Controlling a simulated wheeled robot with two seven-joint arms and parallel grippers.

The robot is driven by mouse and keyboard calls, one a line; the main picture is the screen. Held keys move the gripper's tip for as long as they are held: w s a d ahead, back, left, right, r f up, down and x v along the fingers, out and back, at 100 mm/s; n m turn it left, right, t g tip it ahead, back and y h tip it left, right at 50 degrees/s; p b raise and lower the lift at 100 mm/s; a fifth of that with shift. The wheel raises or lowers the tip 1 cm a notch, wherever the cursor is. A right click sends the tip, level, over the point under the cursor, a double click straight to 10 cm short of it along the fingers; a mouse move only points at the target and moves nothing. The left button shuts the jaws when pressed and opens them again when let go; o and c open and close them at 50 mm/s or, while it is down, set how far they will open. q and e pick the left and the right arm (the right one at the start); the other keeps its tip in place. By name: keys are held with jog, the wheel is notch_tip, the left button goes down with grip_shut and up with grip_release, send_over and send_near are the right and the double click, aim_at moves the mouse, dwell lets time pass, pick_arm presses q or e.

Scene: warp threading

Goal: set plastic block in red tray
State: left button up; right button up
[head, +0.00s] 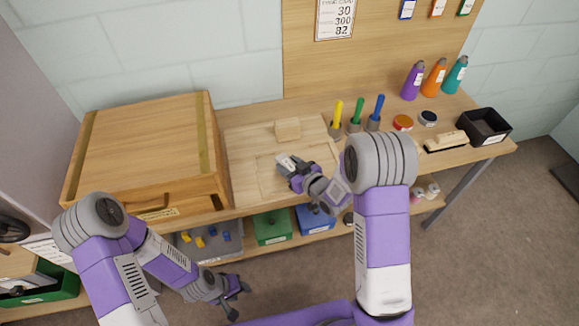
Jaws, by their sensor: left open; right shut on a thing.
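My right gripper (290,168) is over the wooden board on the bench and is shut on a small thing. A small pale grey-white piece (285,160) shows at its fingertips; it is too small to tell whether this is the plastic block or part of the gripper. My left gripper (237,293) is open and empty, low in front of the bench, above the floor. I see no red tray in this view; my arms hide part of the bench and the lower shelf.
A wooden cabinet (145,150) fills the bench's left side. A pale wooden block (288,128) stands behind the board. Pens, bottles (413,80), a brush (446,142) and a black tray (503,130) are to the right. Green (272,228) and blue (317,220) bins sit below.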

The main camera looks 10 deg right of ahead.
jog(key=shift+r, duration=0.15)
jog(key=shift+f, duration=0.25)
jog(key=o, duration=1.1)
jog(key=shift+r, duration=0.15)
